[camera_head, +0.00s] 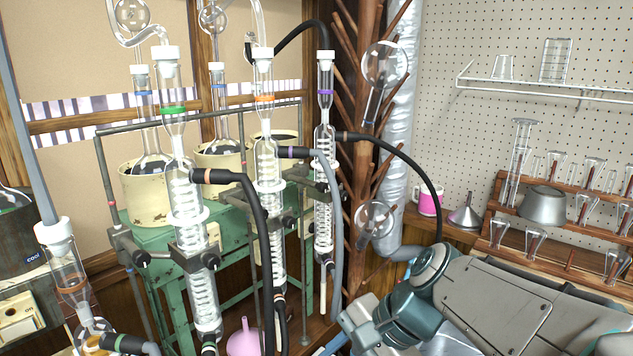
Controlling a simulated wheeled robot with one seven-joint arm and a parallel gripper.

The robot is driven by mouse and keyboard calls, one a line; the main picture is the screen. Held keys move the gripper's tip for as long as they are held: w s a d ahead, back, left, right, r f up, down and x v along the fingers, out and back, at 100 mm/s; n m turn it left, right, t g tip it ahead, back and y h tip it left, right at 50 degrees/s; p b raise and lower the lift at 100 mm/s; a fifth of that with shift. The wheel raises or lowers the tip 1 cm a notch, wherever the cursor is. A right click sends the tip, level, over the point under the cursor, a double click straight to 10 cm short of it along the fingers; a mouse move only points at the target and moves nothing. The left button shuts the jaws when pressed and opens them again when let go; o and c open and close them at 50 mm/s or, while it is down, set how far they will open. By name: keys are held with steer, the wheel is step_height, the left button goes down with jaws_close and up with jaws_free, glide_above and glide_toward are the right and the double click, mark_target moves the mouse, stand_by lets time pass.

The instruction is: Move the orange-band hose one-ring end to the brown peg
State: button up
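A black hose has an end with an orange band (210,176) on the upper side port of the green-marked condenser (186,195). The hose (262,225) arches right and drops out of the bottom of the picture. I cannot count rings on the end, and its other end is not clear. I cannot single out a brown peg; a brown wooden post with slanting pegs (364,120) stands behind the condensers. My arm comes in at the lower right, and its gripper end (368,325) is by the bottom edge; its fingertips cannot be made out.
The orange-marked condenser (268,165) carries a grey hose (334,210). The purple-marked condenser (325,130) has a black hose (415,170) arching right, over my arm's side. Flask heaters (146,195) stand behind. Glassware racks (560,215) are at right.

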steer(key=w+a+r+m+y+p, duration=0.2)
steer(key=w+a+r+m+y, duration=0.1)
steer(key=r, duration=0.4)
steer(key=w+a+r+m+y+p, duration=0.1)
steer(key=w+a+r+m+y, duration=0.2)
steer(key=r, duration=0.4)
steer(key=m+y+p, duration=0.2)
steer(key=m+y, duration=0.2)
steer(key=y, duration=0.1)
glide_toward(231, 177)
steer(key=a, duration=0.2)
steer(key=shift+s+d+t, duration=0.1)
steer(key=shift+s+t, duration=0.1)
steer(key=shift+t, duration=0.1)
steer(key=shift+f, duration=0.1)
steer(key=shift+w+a, duration=0.15)
steer(key=shift+a, duration=1.35)
steer(key=shift+w+a, duration=0.15)
steer(key=shift+a, duration=1.35)
steer(key=shift+w+a, duration=0.15)
steer(key=shift+a, duration=1.35)
jaws_close()
steer(key=shift+d, duration=0.2)
